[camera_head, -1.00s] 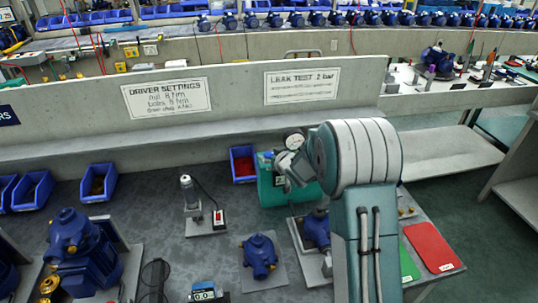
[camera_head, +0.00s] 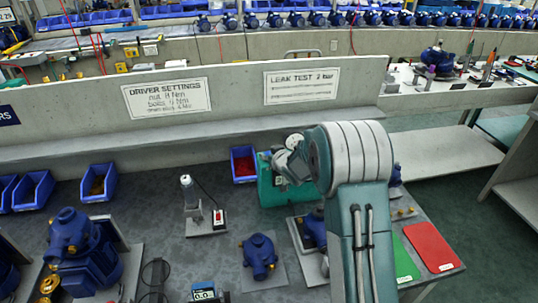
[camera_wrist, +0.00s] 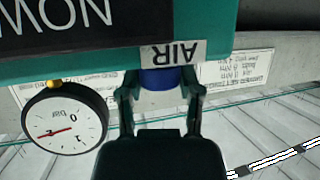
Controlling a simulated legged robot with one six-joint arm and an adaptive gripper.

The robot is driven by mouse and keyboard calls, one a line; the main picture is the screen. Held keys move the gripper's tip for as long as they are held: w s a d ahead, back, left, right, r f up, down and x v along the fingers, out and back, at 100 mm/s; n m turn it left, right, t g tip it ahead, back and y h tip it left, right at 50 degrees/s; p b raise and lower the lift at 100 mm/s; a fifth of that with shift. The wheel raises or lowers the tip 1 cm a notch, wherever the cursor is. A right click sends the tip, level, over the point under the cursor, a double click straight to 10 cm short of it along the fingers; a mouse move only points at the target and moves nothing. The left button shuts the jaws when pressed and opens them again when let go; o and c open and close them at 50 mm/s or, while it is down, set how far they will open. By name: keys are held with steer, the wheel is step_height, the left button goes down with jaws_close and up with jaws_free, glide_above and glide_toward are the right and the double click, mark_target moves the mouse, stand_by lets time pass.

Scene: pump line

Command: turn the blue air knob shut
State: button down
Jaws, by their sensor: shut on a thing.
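The blue air knob (camera_wrist: 160,78) sits under a white AIR label (camera_wrist: 172,53) on the teal box (camera_wrist: 225,25) in the wrist view, which shows the scene upside down. My gripper (camera_wrist: 162,90) has one finger on each side of the knob and is shut on it.
A round pressure gauge (camera_wrist: 65,120) with a red needle is close beside my gripper. A blue bin (camera_head: 243,165) stands left of the teal box. A pump part (camera_head: 259,256) and a red mat (camera_head: 429,247) lie nearer. A low wall (camera_head: 235,105) runs behind.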

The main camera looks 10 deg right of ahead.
steer(key=shift+a+m+h, duration=0.1)
steer(key=shift+m+h, duration=2.2)
steer(key=shift+h, duration=0.3)
steer(key=shift+a+m+g+h, duration=0.1)
steer(key=shift+m+g+h, duration=0.7)
steer(key=shift+m+h, duration=1.55)
steer(key=m+g+h, duration=0.3)
steer(key=shift+w+m+h, duration=0.1)
steer(key=shift+m+h, duration=0.25)
steer(key=shift+m+g+h, duration=1.2)
steer(key=shift+m+g, duration=1.1)
steer(key=shift+g, duration=0.1)
steer(key=shift+c, duration=1.3)
jaws_free()
